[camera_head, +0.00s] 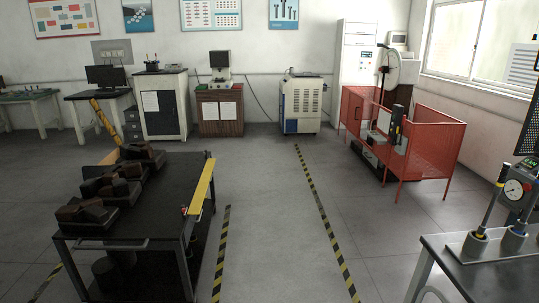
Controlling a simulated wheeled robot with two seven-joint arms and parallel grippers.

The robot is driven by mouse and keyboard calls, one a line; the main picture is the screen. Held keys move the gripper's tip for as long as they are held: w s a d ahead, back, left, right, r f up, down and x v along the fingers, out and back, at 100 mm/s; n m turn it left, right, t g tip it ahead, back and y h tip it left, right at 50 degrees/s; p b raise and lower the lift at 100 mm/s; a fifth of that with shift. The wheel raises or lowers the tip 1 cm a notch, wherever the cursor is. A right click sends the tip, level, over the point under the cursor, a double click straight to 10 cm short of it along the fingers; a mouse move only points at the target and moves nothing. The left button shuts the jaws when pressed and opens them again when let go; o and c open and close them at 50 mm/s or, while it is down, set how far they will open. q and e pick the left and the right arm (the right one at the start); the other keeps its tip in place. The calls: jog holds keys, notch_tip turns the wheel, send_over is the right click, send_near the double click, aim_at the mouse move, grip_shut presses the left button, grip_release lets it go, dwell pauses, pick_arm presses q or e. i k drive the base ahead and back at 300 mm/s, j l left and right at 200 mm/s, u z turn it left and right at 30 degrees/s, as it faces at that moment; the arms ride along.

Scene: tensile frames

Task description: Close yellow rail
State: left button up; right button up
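A plain yellow rail (202,187) runs along the right edge of a dark cart (160,215), tilted slightly outward. A second yellow piece (110,157) shows at the cart's far left corner, partly hidden by dark blocks. Beside it a yellow and black striped bar (103,117) stands at a slant behind the cart; whether they join is unclear. Neither of my grippers is in view.
Dark stepped blocks (113,187) sit on the cart. Striped floor tape (323,220) borders a clear aisle in the middle. A red mesh enclosure (430,150) stands at the right back, and a bench (490,262) with a gauge at the right front.

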aim_at(198, 200)
jog(key=i, duration=1)
jog(key=i+l, duration=0.1)
jog(key=i, duration=0.9)
